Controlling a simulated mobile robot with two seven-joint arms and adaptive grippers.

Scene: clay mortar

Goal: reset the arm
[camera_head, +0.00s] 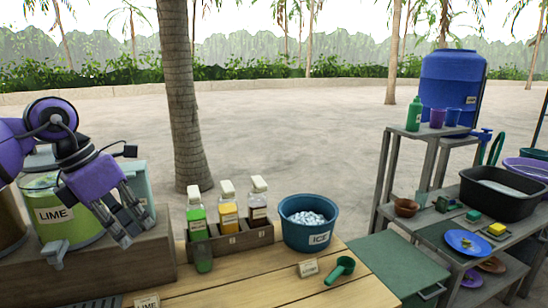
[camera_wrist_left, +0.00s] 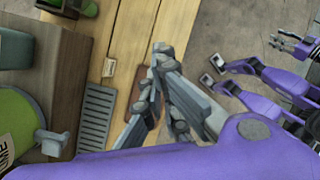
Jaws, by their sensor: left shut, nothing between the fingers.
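My left arm comes in from the left in the head view. Its gripper (camera_head: 132,228) hangs tilted downward in front of the lime dispenser (camera_head: 72,228), above the wooden counter. The fingers are shut with nothing between them. In the left wrist view the left gripper (camera_wrist_left: 158,75) shows at the middle, over the counter edge, with a brown board and a grey drip grate behind it. At the right of that view another purple arm ends in a small grey gripper (camera_wrist_left: 286,43), which I take to be my right one.
Green, yellow and brown bottles stand in a wooden caddy (camera_head: 232,240). A blue ice bucket (camera_head: 309,232) and a green scoop (camera_head: 340,269) are on the counter. At the right, a shelf holds a black basin (camera_head: 503,192), sponges and a blue plate (camera_head: 466,242).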

